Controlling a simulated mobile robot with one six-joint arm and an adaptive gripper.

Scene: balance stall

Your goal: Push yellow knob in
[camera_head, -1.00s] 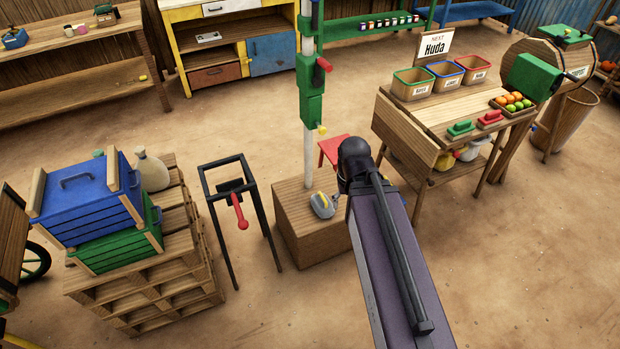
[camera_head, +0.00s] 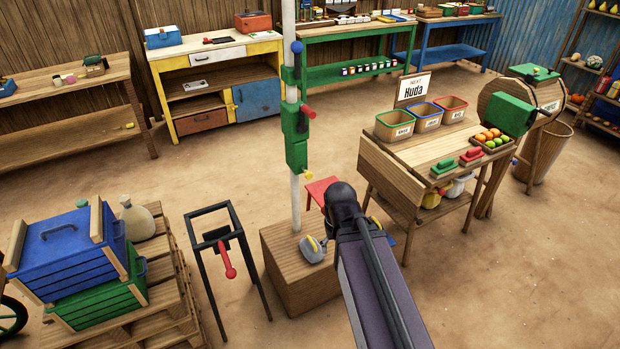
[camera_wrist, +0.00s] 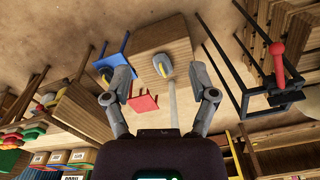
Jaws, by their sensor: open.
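The yellow knob (camera_head: 308,175) is a small yellow piece at the lower end of the green housing (camera_head: 296,150) on a pale upright post (camera_head: 296,205). It sticks out to the right in the head view. I cannot make it out in the wrist view. My gripper (camera_wrist: 163,92) shows in the wrist view with its two grey fingers wide apart and nothing held between them. The post's lower part and the wooden box (camera_wrist: 150,36) show between and beyond the fingers. In the head view my dark arm hides the gripper.
A red handle (camera_head: 308,110) and a blue knob (camera_head: 297,47) sit higher on the same post. A grey piece with yellow (camera_head: 313,248) lies on the box. A black stand with a red lever (camera_head: 228,262) is left, the sorting table (camera_head: 450,140) right.

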